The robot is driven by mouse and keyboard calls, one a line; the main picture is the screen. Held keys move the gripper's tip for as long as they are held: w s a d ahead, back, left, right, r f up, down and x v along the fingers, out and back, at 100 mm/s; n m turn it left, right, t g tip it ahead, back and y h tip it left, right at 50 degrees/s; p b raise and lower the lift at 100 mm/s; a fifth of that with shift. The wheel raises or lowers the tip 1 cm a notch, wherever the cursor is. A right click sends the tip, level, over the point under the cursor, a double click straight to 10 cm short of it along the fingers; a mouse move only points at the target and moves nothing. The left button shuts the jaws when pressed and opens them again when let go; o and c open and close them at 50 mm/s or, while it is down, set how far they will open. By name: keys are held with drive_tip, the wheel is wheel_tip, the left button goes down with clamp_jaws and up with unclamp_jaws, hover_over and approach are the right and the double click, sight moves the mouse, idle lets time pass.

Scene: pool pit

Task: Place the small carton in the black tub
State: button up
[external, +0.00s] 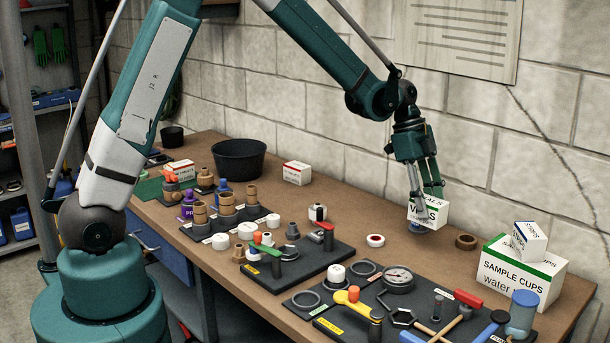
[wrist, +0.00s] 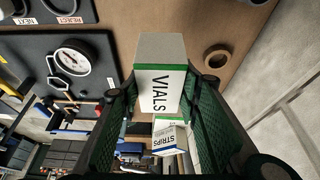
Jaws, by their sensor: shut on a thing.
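My gripper (external: 427,204) is shut on a small white carton with a green stripe, marked VIALS (external: 433,214), and holds it near the wall at the right part of the bench. In the wrist view the carton (wrist: 160,72) sits between the two green finger pads (wrist: 163,92). Whether its underside touches the bench is hard to tell. The black tub (external: 238,160) stands toward the back left of the bench, well away from my gripper. Its inside is only partly visible, and I see nothing in it.
A SAMPLE CUPS box (external: 515,272) with a smaller STRIPS carton (external: 528,242) on top stands to the right. Dark tool boards (external: 300,266) with fittings and a gauge (external: 397,279) fill the front. Another small carton (external: 297,173) sits right of the tub. A brown ring (external: 466,242) lies nearby.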

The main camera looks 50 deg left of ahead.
sight(434, 202)
wheel_tip(434, 202, up, 5)
drive_tip(key=shift+r, duration=0.15)
drive_tip(key=w+a+n+t+y, duration=0.1)
drive_tip(key=w+a+n, duration=0.2)
drive_tip(key=a, duration=1.1)
drive_tip(key=w+a+n+t, duration=0.1)
drive_tip(key=w+a+n, duration=0.2)
drive_tip(key=a, duration=1.1)
drive_tip(key=w+a+n+t+y, duration=0.1)
drive_tip(key=w+a+n, duration=0.25)
drive_tip(key=a, duration=1.05)
drive_tip(key=s+a+n+y, duration=0.1)
drive_tip(key=s+a+n, duration=0.25)
drive_tip(key=a, duration=1.05)
drive_tip(key=s+a+n+t+y+b, duration=0.15)
drive_tip(key=s+a, duration=0.25)
drive_tip(key=a, duration=1)
drive_tip(key=s+a+n+p, duration=0.1)
drive_tip(key=s+a+n, duration=0.25)
drive_tip(key=a, duration=1.05)
drive_tip(key=shift+s+f, duration=0.15)
drive_tip(key=shift+f, duration=1.2)
drive_tip(key=shift+s+f, duration=0.15)
drive_tip(key=shift+f, duration=1.2)
drive_tip(key=shift+f+b, duration=0.4)
drive_tip(key=shift+f, duration=2.7)
